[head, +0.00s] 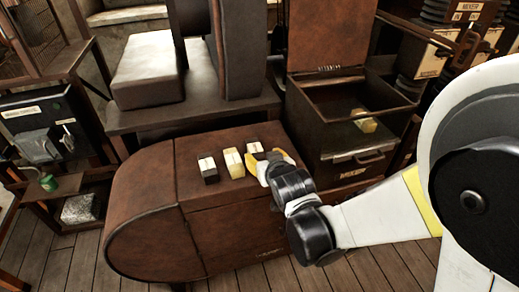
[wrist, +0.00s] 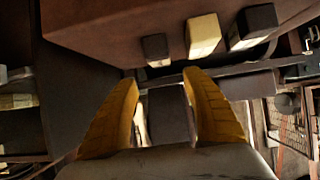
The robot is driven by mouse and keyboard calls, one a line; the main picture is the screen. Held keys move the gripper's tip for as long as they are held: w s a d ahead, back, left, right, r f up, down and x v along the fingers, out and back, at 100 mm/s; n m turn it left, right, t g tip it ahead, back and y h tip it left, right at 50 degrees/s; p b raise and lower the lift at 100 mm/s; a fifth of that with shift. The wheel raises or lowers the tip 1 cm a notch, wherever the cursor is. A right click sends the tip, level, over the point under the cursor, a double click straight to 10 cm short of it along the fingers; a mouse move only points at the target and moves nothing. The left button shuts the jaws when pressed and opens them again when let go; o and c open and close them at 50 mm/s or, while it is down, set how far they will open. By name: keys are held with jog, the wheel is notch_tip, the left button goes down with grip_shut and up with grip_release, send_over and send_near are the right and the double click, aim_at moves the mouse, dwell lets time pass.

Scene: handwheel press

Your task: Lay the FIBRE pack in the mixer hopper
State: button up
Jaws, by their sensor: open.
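Three small packs stand in a row on top of the brown rounded cabinet: a dark one with a pale top (head: 209,170), a yellow one (head: 234,163) and another pale-topped one (head: 254,148), partly hidden by my gripper. They show in the wrist view as dark (wrist: 155,50), cream (wrist: 203,36) and dark (wrist: 252,27). I cannot read which is FIBRE.
The brown cabinet (head: 150,225) has bare top around the packs. A grey bench (head: 190,112) with a press column stands behind it. A shelf with a green-topped item (head: 48,182) is at left. Dark labelled machinery (head: 432,55) stands at the right rear.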

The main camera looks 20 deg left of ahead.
jog(key=shift+s+d+r, duration=0.2)
jog(key=shift+s+r, duration=0.05)
jog(key=shift+s, duration=0.1)
jog(key=shift+d, duration=0.1)
jog(key=s+d+r+m+g+h, duration=0.1)
jog(key=s+d+r, duration=0.3)
jog(key=d, duration=0.8)
jog(key=s+d+r+m+h, duration=0.3)
jog(key=s+d+r, duration=0.1)
jog(key=d, duration=0.9)
jog(key=shift+s+d+r+g+h, duration=0.15)
jog(key=shift+d+g+h, duration=0.1)
jog(key=shift+g+h, duration=0.15)
jog(key=shift+o, duration=0.9)
jog(key=s+d+m+g+h, duration=0.1)
jog(key=s+d+m, duration=0.1)
jog(key=s+d, duration=0.5)
jog(key=s, duration=0.3)
jog(key=shift+s+d+g, duration=0.15)
jog(key=shift+d+g, duration=0.2)
jog(key=shift+g, duration=0.05)
jog(key=shift+a, duration=0.1)
